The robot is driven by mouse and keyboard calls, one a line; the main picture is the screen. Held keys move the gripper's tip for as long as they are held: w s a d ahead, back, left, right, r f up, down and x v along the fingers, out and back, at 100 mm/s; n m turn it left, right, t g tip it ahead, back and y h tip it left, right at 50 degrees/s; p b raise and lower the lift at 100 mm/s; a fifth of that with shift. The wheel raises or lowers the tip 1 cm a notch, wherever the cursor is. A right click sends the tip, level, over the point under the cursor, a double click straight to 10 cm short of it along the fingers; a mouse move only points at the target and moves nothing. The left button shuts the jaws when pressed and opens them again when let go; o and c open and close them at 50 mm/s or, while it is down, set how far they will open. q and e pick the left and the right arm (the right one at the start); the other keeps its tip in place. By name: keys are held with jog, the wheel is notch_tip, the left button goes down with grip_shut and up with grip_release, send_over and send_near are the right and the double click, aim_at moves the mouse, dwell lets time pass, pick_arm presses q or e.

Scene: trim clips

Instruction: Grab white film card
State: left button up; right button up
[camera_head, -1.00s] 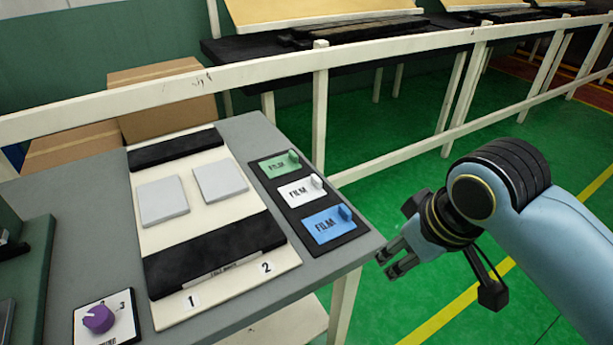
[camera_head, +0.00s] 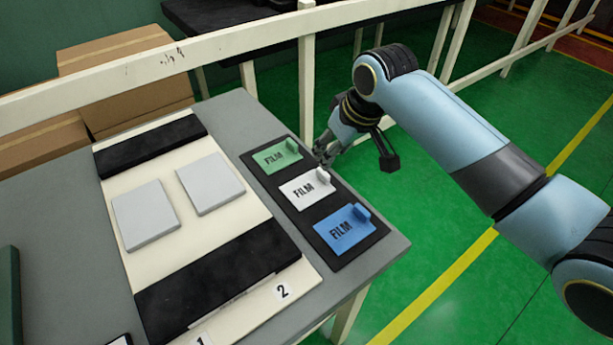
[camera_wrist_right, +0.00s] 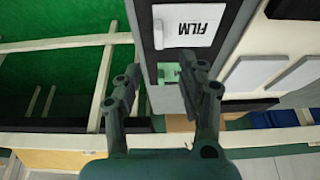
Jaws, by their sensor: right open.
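The white film card (camera_head: 306,189) lies on a black tray (camera_head: 284,196), between the green film card (camera_head: 276,156) and the blue film card (camera_head: 342,229). A small white tab stands at its right end. My left gripper is not in view.
A white rail (camera_head: 217,52) runs behind the table. Green floor lies open to the right.

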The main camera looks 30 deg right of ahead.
aim_at(325, 173)
jog(key=x, duration=0.3)
jog(key=shift+s, duration=0.15)
jog(key=shift+f, duration=0.35)
jog(key=x, duration=0.3)
jog(key=shift+f+p, duration=0.3)
jog(key=shift+f, duration=0.05)
jog(key=shift+w+f, duration=0.35)
jog(key=shift+f, duration=0.15)
jog(key=shift+c, duration=1)
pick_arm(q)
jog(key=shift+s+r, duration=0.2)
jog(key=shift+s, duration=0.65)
pick_arm(e)
grip_shut()
